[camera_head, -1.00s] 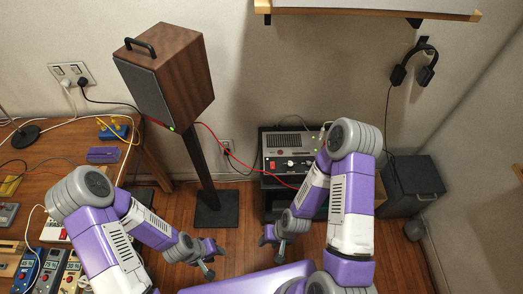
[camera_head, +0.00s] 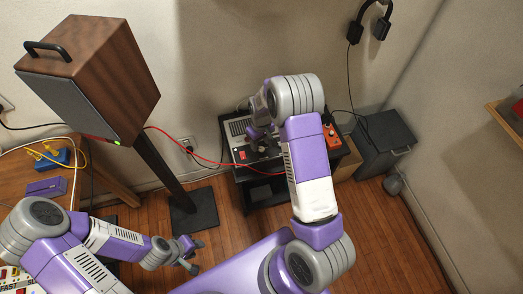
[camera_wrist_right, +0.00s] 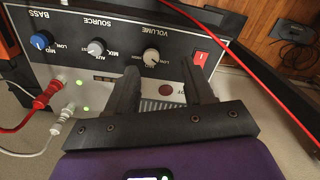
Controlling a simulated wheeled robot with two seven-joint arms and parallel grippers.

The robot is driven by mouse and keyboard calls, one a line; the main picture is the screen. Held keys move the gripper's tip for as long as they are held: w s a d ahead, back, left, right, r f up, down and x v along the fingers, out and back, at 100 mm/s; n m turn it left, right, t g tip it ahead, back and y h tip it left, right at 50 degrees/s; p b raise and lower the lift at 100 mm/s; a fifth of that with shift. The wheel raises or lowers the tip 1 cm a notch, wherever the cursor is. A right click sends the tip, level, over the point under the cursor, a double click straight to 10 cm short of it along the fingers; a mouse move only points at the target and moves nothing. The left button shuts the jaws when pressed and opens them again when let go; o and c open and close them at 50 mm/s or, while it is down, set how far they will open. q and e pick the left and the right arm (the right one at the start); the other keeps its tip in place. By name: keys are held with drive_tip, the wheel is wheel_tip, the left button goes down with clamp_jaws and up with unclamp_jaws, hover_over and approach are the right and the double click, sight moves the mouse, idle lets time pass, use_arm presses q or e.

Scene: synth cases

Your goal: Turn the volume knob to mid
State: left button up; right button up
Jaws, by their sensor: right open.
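The grey amplifier (camera_head: 238,128) stands on the black stand, its front partly hidden by my right arm. In the right wrist view its panel shows upside down, with the white volume knob (camera_wrist_right: 151,57) under the word VOLUME. My right gripper (camera_wrist_right: 160,66) is open, its dark fingers on either side of the volume knob in the picture; I cannot tell whether they touch it. It also shows in front of the amplifier in the head view (camera_head: 263,147). The knob's pointer is too small to read surely. My left gripper (camera_head: 195,256) is open and empty above the floor.
A red switch (camera_wrist_right: 200,59), a source knob (camera_wrist_right: 96,47) and a blue bass knob (camera_wrist_right: 41,40) share the panel. A red cable (camera_wrist_right: 262,80) crosses nearby. An orange box (camera_head: 331,140) is right of the amplifier; a wooden speaker (camera_head: 105,70) stands left.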

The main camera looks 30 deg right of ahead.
sight(262, 149)
drive_tip(key=shift+w+d+r, duration=0.4)
drive_tip(key=shift+w+d, duration=0.05)
drive_tip(key=shift+d, duration=0.05)
drive_tip(key=shift+d+f, duration=0.1)
wheel_tip(262, 149, down, 7)
drive_tip(key=shift+r+b, duration=0.1)
drive_tip(key=shift+b, duration=0.75)
drive_tip(key=shift+c, duration=0.3)
clamp_jaws()
